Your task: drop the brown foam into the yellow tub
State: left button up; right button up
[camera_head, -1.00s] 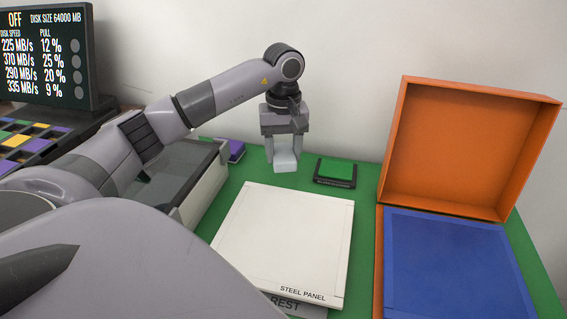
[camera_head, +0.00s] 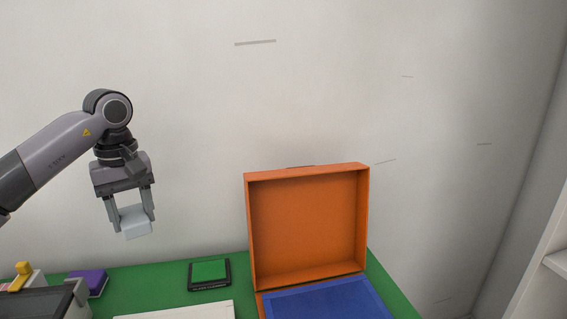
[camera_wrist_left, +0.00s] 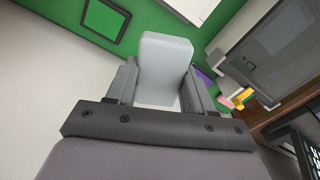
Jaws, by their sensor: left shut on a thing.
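My left gripper (camera_head: 133,212) is shut on a pale grey block (camera_head: 136,224), which it holds in the air in front of the wall. In the left wrist view the grey block (camera_wrist_left: 163,62) stands out between the fingers. I see no brown foam and no yellow tub in either current view. My right gripper is not in view.
The open orange box (camera_head: 308,230) stands on the green table (camera_head: 140,285) with a blue panel (camera_head: 330,302) in front. A black-framed green pad (camera_head: 209,271), a purple block (camera_head: 92,280), a small yellow piece (camera_head: 22,274) and a white panel (camera_head: 185,312) sit nearby.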

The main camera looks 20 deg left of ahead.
pick_arm(q)
jog(key=s+d+f+m, duration=0.3)
jog(key=d+m, duration=0.2)
jog(key=d, duration=0.5)
jog(key=s+d+f+m, duration=0.25)
jog(key=d+m, duration=0.25)
jog(key=d, duration=0.4)
notch_tip(320, 180, up, 5)
jog(key=p, duration=1.2)
jog(key=shift+f, duration=0.2)
jog(key=shift+w+d, duration=0.1)
